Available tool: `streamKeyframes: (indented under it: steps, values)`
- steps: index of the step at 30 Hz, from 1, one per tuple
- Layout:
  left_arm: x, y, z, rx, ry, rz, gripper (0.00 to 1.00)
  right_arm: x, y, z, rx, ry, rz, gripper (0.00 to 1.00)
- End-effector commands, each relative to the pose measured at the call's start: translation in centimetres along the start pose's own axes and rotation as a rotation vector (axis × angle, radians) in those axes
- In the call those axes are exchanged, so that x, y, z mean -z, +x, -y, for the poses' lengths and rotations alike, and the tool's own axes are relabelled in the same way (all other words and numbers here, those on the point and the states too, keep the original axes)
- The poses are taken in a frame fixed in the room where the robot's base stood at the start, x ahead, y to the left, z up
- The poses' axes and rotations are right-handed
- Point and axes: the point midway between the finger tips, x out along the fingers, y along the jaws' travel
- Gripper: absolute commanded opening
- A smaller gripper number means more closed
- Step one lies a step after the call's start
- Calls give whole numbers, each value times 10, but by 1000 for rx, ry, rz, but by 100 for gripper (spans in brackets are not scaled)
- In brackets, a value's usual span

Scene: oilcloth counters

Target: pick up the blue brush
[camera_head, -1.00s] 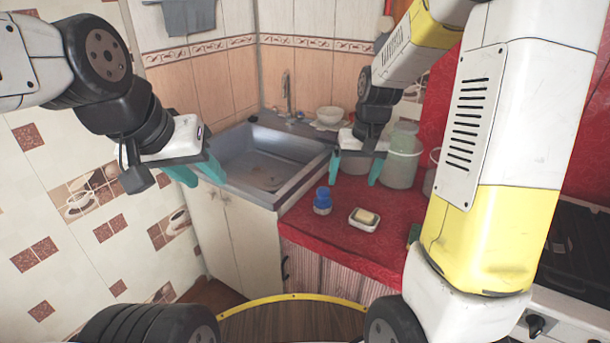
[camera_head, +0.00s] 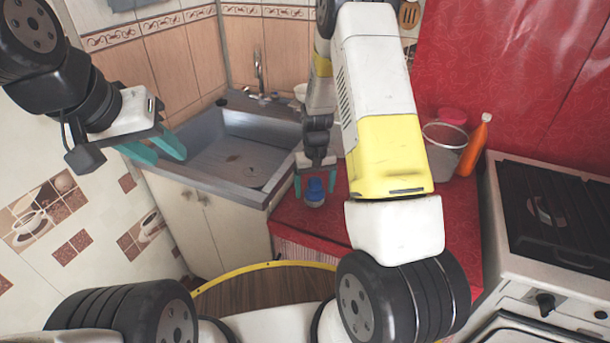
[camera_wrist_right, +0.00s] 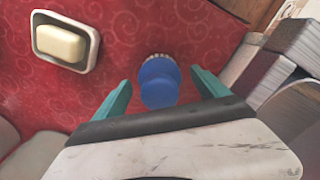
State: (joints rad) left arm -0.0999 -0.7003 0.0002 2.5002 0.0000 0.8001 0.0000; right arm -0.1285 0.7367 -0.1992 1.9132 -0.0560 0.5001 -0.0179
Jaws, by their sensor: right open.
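The blue brush (camera_head: 315,194) stands on the red counter near its front left edge, by the sink. In the right wrist view the blue brush (camera_wrist_right: 159,84) is seen from above, its blue knob covering most of the pale bristles. My right gripper (camera_head: 315,190) is open over the brush. In the wrist view its teal fingers (camera_wrist_right: 160,78) lie on either side of the brush, with gaps on both sides.
A soap dish (camera_wrist_right: 88,58) with a pale soap bar lies beside the brush. The metal sink (camera_head: 245,150) is to the left. My right arm hides part of the counter.

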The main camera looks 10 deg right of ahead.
Motion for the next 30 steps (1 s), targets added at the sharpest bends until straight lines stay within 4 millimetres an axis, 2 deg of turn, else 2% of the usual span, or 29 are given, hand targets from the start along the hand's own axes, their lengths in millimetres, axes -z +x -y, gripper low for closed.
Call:
streamKeyframes:
  steps: [1,5,13,23,30]
  values:
    - [0,0,0,0,0,0,36,0,9,0,0,1,2,84]
    - [0,0,0,0,0,0,36,0,20,0,0,1,0,84]
    - [0,0,0,0,0,0,36,0,22,0,0,1,-1,82]
    - [0,0,0,0,0,0,36,0,22,0,0,0,-1,17]
    - [0,0,0,0,0,0,36,0,21,0,0,0,-2,17]
